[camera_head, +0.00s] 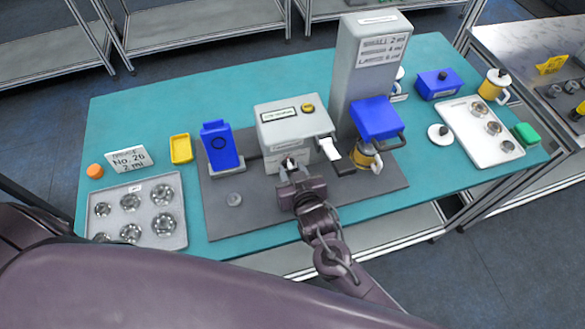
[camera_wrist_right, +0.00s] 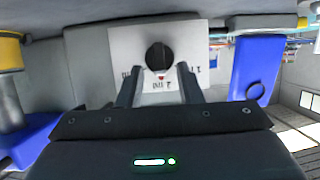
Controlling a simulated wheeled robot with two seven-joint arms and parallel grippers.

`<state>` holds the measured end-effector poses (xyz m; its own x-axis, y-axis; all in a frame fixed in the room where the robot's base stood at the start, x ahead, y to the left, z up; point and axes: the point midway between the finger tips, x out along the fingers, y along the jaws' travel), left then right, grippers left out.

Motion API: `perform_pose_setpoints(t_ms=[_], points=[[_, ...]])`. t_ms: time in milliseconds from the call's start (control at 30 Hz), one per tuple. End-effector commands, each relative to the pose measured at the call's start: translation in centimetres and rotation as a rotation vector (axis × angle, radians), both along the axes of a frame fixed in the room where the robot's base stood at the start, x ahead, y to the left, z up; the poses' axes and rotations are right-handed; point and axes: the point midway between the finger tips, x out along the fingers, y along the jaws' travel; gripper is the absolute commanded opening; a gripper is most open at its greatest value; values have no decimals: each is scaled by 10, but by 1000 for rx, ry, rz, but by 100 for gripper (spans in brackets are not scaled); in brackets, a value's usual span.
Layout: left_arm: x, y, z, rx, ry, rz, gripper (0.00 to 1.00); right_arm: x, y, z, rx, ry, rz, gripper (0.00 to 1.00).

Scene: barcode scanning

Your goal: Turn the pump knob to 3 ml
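The pump is a grey box (camera_head: 285,130) on the dark mat, with a small screen on top. Its black knob (camera_wrist_right: 160,57) sits on a light plate (camera_wrist_right: 196,40) in the right wrist view. Upside-down labels ring it: one starting with 1 at right, 2 ml in the middle, and one at left that looks like 3 ml. A small red mark points at 2 ml. My right gripper (camera_head: 289,165) is at the pump's front; in the wrist view its fingers (camera_wrist_right: 158,70) are apart, just short of the knob, which lies between their lines. The left gripper is out of view.
A blue device (camera_head: 220,146) stands left of the pump, and a tall grey column (camera_head: 368,65) with a blue-topped dispenser (camera_head: 376,118) right. A tray of metal parts (camera_head: 180,205), a sign (camera_head: 128,159) and a yellow bin (camera_head: 181,148) are at left. A white tray (camera_head: 505,150) is at right.

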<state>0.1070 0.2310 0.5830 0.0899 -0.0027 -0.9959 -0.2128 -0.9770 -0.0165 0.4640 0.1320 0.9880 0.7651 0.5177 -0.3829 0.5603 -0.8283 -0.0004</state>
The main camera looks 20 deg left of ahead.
Motion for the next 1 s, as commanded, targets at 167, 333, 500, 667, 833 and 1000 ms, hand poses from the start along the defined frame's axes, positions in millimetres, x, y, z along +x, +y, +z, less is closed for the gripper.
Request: perform_pose_setpoints(t_ms=[167,333,500,667,833,1000], points=[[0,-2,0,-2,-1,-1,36,1,1,0,1,-1,0,33],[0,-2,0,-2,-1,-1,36,1,0,0,0,0,0,22],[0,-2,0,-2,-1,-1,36,1,0,0,0,0,0,0],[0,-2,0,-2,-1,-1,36,1,0,-1,0,0,0,0],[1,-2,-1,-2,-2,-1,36,1,-1,-1,16,11,-1,0],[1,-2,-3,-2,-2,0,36,2,-2,-2,69,47,-2,0]])
